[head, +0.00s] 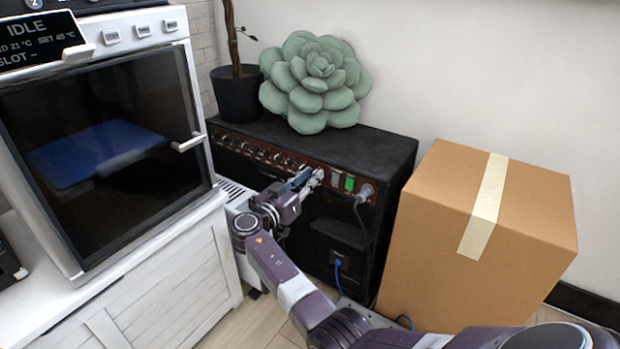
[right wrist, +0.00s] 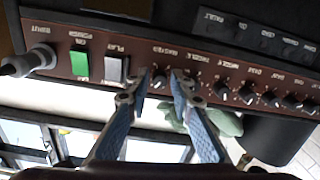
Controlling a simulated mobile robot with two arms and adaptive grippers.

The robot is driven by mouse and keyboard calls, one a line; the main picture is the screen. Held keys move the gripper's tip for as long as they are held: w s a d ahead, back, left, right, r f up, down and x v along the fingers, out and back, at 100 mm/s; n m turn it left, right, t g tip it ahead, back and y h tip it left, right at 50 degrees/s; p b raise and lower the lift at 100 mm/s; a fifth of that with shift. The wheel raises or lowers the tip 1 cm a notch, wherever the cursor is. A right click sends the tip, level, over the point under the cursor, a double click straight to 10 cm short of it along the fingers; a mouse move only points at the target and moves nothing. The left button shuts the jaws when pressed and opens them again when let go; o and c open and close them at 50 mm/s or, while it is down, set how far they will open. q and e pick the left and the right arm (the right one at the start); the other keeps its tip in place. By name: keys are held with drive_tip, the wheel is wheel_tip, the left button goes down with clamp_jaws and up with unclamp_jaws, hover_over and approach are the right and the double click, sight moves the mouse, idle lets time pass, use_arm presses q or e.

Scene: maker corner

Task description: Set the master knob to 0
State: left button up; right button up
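The black amplifier (head: 390,152) stands against the wall, with a brown control panel (head: 245,147) along its upper front edge. In the right wrist view the panel appears upside down, and the master knob (right wrist: 159,81) sits below its "MASTER" label, beside the grey play switch (right wrist: 115,69). My right gripper (head: 308,180) is at the panel. In the right wrist view its two blue fingers (right wrist: 161,76) are spread, one on each side of the master knob, with small gaps showing. The knob's pointer is too small to read. My left gripper is not in view.
Other knobs (right wrist: 245,94) line the panel beside the master knob. A green power switch (head: 349,183) and a plugged cable (head: 365,192) are on the other side. A cardboard box (head: 530,215) stands close on the right, a white cabinet (head: 160,285) on the left.

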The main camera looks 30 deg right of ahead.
drive_tip(key=shift+c, duration=0.6)
clamp_jaws()
drive_tip(key=shift+n, duration=0.3)
